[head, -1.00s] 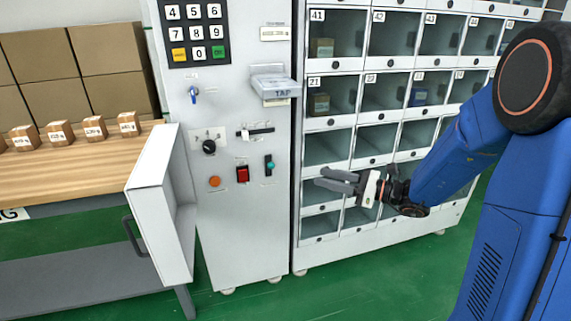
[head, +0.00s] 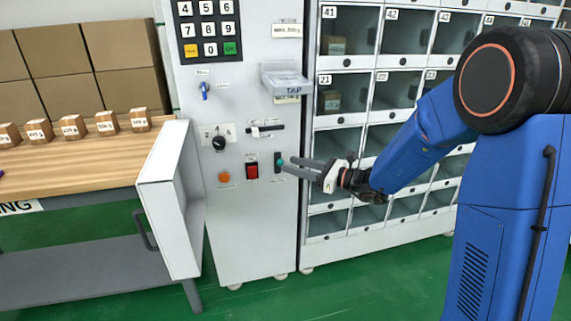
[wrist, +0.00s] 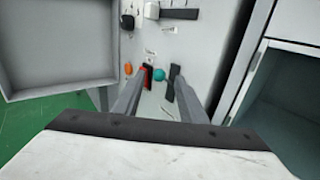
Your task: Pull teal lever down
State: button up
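The teal lever (head: 280,161) is a small teal knob on a dark slot on the front of the grey vending panel (head: 253,215). My gripper (head: 290,166) reaches in from the right, with its fingertips close to the knob. In the wrist view the teal knob (wrist: 158,74) shows between the two spread fingertips of my gripper (wrist: 160,72). The gripper is open. I cannot tell whether a finger touches the knob.
A red switch (head: 252,171) and an orange button (head: 224,177) sit left of the lever. A black dial (head: 218,143) and card slot are above. An open white bin (head: 165,200) juts out at left. Numbered lockers (head: 345,140) stand at right; green floor (head: 350,285) is open in front.

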aim_at(279, 163)
jog(key=shift+x, duration=1.8)
grip_shut()
